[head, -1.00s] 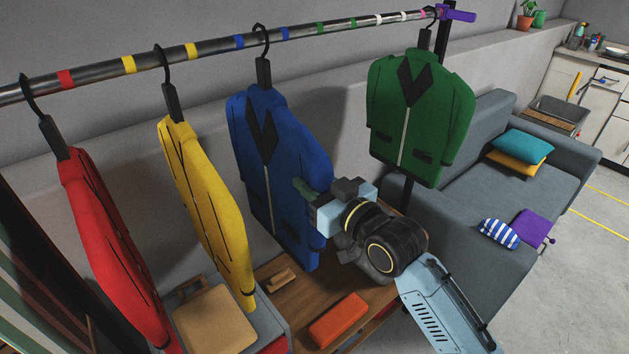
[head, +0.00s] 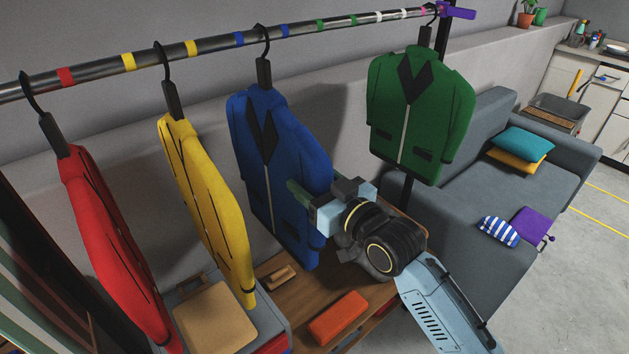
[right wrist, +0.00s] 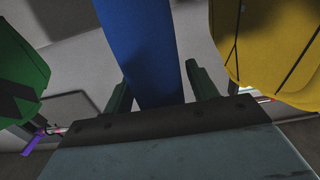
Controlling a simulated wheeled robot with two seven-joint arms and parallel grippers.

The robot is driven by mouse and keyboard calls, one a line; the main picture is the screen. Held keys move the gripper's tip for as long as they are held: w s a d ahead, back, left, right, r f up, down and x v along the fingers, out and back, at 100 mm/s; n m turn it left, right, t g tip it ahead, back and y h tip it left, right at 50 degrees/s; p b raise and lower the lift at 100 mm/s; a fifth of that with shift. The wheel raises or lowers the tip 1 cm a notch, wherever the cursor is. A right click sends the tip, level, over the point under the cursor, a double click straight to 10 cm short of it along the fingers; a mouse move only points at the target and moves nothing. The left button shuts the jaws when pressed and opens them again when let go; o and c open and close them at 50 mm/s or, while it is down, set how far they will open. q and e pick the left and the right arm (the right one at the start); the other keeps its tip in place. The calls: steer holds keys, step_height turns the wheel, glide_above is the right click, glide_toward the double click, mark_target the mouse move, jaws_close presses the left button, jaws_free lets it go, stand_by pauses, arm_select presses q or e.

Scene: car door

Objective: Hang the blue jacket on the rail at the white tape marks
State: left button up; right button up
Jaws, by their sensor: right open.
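The blue jacket (head: 272,170) hangs by its black hook (head: 263,42) from the rail (head: 210,46), between the two blue tape marks (head: 239,38). The white tape marks (head: 379,16) are farther right on the rail, left of the green jacket's hook; no hanger is between them. My right gripper (head: 312,203) is at the blue jacket's right edge, low on the sleeve side. In the right wrist view its green fingers (right wrist: 160,92) are open, with the blue jacket (right wrist: 145,45) between them. My left gripper is not in view.
A yellow jacket (head: 205,205) and a red jacket (head: 110,240) hang to the left. A green jacket (head: 420,115) hangs at the rail's right end near a purple end piece (head: 458,13). A wooden bench (head: 300,305) with an orange block stands below; a grey sofa (head: 500,210) is right.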

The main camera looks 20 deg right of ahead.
steer(key=shift+f, duration=0.15)
steer(key=b+v, duration=0.1)
steer(key=v, duration=1.2)
steer(key=shift+s+r, duration=0.2)
steer(key=shift+f, duration=0.1)
steer(key=w+d+f+m+g+h, duration=0.1)
steer(key=d+f+g+h, duration=0.1)
steer(key=f, duration=0.9)
steer(key=w+d+f+m+g+h, duration=0.1)
steer(key=d+f+g+h, duration=0.15)
steer(key=f, duration=0.85)
steer(key=s+d+f+g+b, duration=0.1)
steer(key=s+f, duration=0.2)
steer(key=f, duration=0.6)
steer(key=s+d+f+g, duration=0.1)
steer(key=s+f+g, duration=0.15)
steer(key=f, duration=0.65)
steer(key=s+f+g+h+b, duration=0.1)
steer(key=s+f+g, duration=0.2)
steer(key=s+f, duration=1)
steer(key=s+a+f+g, duration=0.1)
steer(key=s+f+g, duration=0.1)
steer(key=s+f, duration=0.3)
steer(key=s+a+f+g, duration=0.1)
steer(key=s+f+g, duration=0.2)
steer(key=s, duration=1)
steer(key=shift+s+a+f+h+b, duration=0.25)
steer(key=shift+a+f+h+b, duration=0.1)
steer(key=shift+f, duration=0.65)
